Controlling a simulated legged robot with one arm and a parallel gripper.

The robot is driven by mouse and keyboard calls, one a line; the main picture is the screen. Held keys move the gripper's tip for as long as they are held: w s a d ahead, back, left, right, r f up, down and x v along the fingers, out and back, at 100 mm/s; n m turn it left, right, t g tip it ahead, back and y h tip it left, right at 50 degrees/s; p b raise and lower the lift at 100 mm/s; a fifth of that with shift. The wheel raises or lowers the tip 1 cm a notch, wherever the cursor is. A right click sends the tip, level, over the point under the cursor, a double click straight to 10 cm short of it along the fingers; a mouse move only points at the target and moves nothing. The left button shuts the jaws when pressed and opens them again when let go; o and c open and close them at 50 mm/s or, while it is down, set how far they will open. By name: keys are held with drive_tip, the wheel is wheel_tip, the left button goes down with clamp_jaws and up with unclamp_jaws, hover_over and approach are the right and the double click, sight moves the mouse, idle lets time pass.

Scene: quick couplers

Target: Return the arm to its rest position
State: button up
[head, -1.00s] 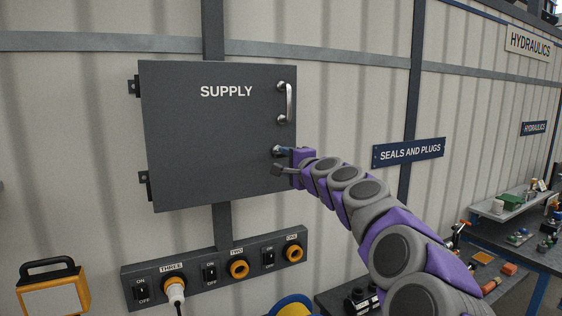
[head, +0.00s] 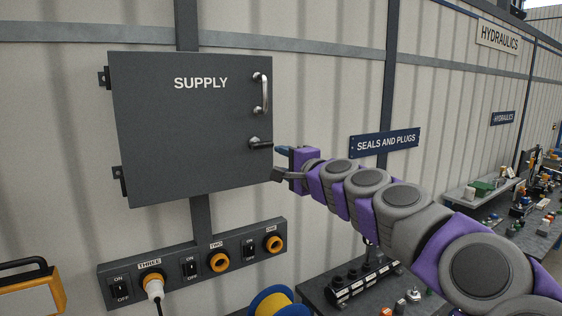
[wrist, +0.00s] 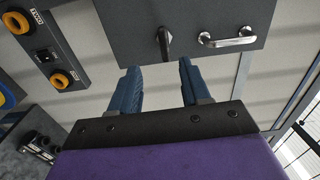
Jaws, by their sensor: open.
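My arm, with purple and grey links, reaches in from the right of the head view. My gripper (head: 279,163) is open and empty, just right of the lower right edge of the grey SUPPLY cabinet (head: 180,145). In the wrist view its two blue fingers (wrist: 158,88) stand apart with nothing between them. The cabinet door is shut. Its dark latch handle (head: 260,143) lies sideways and is apart from the fingers. The latch also shows in the wrist view (wrist: 164,42), beyond the fingertips.
A silver pull handle (head: 262,93) sits above the latch. A socket panel (head: 205,268) below has a white plug (head: 154,287) in socket THREE. A SEALS AND PLUGS sign (head: 385,143) is behind my arm. A bench (head: 315,290) and yellow-blue reel (head: 272,303) stand below.

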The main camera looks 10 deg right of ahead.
drive_tip(key=s+a+f+n+g+y+b, duration=0.25)
drive_tip(key=s+a+f+n+g, duration=0.75)
drive_tip(key=s+a+f, duration=0.75)
drive_tip(key=s+d+f+n+g+h+b, duration=0.1)
drive_tip(key=s+d+f+g+h, duration=0.1)
drive_tip(key=s+f, duration=0.5)
drive_tip(key=s+d+f+n+g+h, duration=0.1)
drive_tip(key=s+d+f+g+h, duration=0.2)
drive_tip(key=s+d+f, duration=0.4)
drive_tip(key=s+d+f+n+g+h+b, duration=0.1)
drive_tip(key=s+d+f+n+g+h, duration=0.1)
drive_tip(key=s+f, duration=0.7)
drive_tip(key=s+d+g+h, duration=0.1)
drive_tip(key=s+d+g, duration=0.1)
drive_tip(key=s, duration=0.6)
drive_tip(key=shift+d+f+b, duration=0.2)
drive_tip(key=shift+d+b, duration=0.15)
drive_tip(key=shift+d, duration=0.4)
